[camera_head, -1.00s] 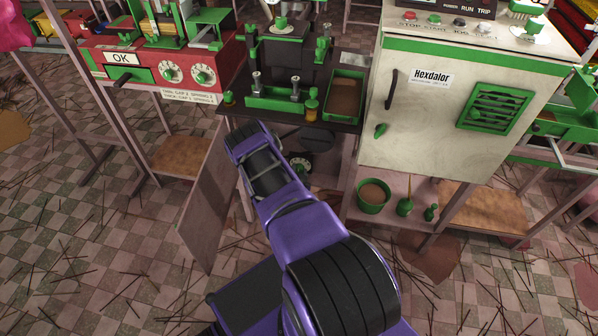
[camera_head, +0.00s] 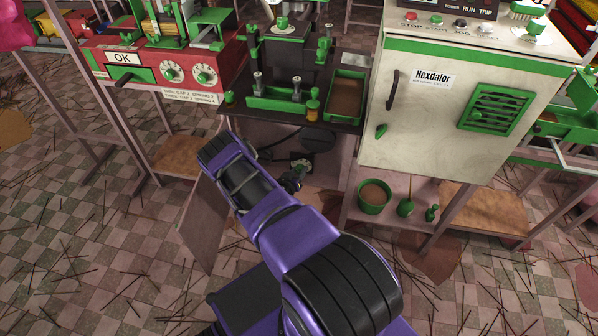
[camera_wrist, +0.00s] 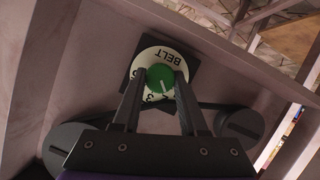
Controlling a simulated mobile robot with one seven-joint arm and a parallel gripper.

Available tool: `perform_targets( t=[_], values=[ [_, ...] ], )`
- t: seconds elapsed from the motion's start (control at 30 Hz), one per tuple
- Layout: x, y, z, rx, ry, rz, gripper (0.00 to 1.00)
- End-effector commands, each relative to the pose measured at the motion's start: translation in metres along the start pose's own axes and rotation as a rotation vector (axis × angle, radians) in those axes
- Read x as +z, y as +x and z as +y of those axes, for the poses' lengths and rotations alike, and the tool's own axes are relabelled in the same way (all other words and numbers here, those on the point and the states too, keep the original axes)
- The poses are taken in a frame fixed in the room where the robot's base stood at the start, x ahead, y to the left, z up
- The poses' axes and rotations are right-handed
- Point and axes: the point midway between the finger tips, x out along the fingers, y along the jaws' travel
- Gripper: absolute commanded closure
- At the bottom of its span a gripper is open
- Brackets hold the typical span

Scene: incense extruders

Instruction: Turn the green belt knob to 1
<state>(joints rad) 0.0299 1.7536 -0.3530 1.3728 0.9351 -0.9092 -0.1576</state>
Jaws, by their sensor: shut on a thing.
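The green belt knob (camera_wrist: 160,77) sits at the centre of a round white dial (camera_wrist: 176,57) marked BELT, on a dark square plate. The dial and its lettering look upside down in the wrist view. The knob has a white pointer line aimed towards the bottom of that picture. My gripper (camera_wrist: 159,80) has one finger on each side of the knob and is shut on it. The fingers hide the lower sides of the dial, and most of its numbers are hidden or too small to read. In the head view my gripper (camera_head: 295,178) reaches under the black bench top at the dial.
Dark round pulleys (camera_wrist: 242,124) flank the fingers. A hanging panel (camera_head: 205,225) is left of my arm. A white Hexdalor cabinet (camera_head: 425,120) stands right, above a shelf with a green pot (camera_head: 374,196). A red machine (camera_head: 160,70) stands left.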

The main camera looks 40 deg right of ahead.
Motion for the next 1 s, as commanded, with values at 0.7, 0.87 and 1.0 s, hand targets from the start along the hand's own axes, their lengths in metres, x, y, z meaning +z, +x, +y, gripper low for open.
perform_targets(
  t=[0.7,0.87,1.0],
  values=[
    [0.0009,0.0004,-0.0032,0.164,-0.398,0.001,1.00],
    [0.0007,0.0004,-0.0031,0.171,-0.418,0.002,1.00],
    [0.0006,0.0004,-0.0030,0.173,-0.421,0.001,1.00]
  ],
)
